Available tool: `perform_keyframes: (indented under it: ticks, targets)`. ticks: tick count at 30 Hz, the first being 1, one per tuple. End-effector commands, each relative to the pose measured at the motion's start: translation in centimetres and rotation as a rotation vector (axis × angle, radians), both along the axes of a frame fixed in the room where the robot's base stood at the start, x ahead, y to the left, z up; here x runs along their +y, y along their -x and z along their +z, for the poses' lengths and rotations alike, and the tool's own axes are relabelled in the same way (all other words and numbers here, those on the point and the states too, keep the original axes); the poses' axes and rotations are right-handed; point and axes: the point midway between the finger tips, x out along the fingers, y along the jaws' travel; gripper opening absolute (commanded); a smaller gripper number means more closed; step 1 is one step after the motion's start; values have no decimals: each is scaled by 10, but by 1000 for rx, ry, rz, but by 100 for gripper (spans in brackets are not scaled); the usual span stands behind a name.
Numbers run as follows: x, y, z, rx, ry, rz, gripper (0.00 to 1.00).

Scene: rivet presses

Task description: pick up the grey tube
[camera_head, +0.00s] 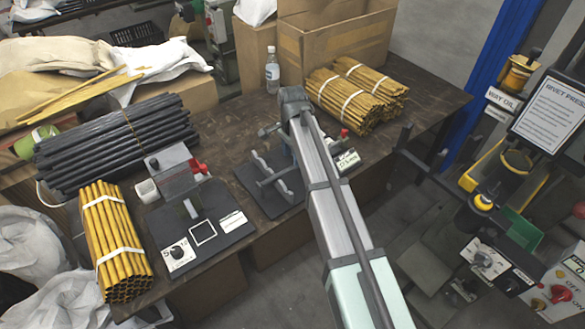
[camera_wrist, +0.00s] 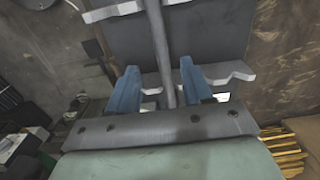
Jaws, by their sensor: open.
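The grey tube (camera_wrist: 157,40) runs lengthwise through the wrist view, lying across the pale notched supports (camera_wrist: 230,75) of a dark plate (camera_wrist: 215,35). My gripper (camera_wrist: 158,67) is open, with one blue finger on each side of the tube and a gap showing on both sides. The tube's near end is hidden behind my gripper body. In the head view the tube (camera_head: 276,178) shows as a short grey bar on the middle fixture, partly hidden by my arm.
A press fixture (camera_head: 205,232) with a red knob stands left of the plate. Yellow tube bundles (camera_head: 115,240) and a black tube bundle (camera_head: 120,138) lie on the table. More yellow bundles (camera_head: 355,95), a bottle (camera_head: 272,72) and a cardboard box (camera_head: 335,45) stand at the back.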

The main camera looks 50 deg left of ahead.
Motion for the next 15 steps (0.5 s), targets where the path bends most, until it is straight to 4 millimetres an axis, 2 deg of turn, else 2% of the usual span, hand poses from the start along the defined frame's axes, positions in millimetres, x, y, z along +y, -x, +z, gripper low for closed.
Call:
perform_keyframes:
  ticks: [12,15]
  targets:
    - [2,-1,-46,0,1,0,50]
    - [2,-2,-50,-1,0,0,50]
